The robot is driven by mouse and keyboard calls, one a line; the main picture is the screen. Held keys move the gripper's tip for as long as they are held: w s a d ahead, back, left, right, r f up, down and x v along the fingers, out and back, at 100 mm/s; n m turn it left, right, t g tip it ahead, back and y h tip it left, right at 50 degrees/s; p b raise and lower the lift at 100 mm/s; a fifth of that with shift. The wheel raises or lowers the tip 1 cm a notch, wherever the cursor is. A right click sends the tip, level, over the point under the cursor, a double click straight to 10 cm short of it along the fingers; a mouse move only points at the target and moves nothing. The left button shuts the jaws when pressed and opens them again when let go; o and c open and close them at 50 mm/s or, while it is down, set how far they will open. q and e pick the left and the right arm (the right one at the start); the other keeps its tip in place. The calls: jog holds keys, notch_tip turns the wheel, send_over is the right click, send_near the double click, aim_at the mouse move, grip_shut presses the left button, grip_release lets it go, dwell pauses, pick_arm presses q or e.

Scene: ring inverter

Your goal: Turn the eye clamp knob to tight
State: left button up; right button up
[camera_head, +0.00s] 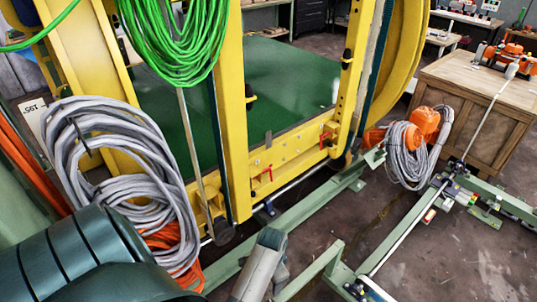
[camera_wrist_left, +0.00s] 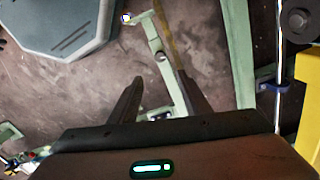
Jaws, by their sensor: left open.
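I cannot surely tell which part is the eye clamp knob. Two small red handles show in the head view on the lower yellow beam (camera_head: 290,150): a nearer red handle (camera_head: 264,173) and a farther red handle (camera_head: 326,137). My left arm comes in at the lower left of the head view; its fingertips cannot be made out there. In the left wrist view my left gripper (camera_wrist_left: 160,76) is open and empty, its fingers pointing over the floor and green rails. No red handle shows in that view. My right gripper is not in view.
A grey cable coil (camera_head: 110,175) hangs near my left arm, and a green hose coil (camera_head: 180,40) hangs above. Green floor rails (camera_head: 340,190) cross the floor. A wooden crate (camera_head: 470,105) stands at the right. A dark round part (camera_wrist_left: 298,20) is beside the rail.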

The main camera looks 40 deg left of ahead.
aim_at(271, 301)
pick_arm(q)
jog(key=shift+f, duration=0.1)
notch_tip(271, 301, down, 17)
jog(key=shift+f+b, duration=0.1)
jog(key=shift+b, duration=0.3)
dwell(0.7)
jog(key=c, duration=1)
jog(key=shift+c, duration=0.2)
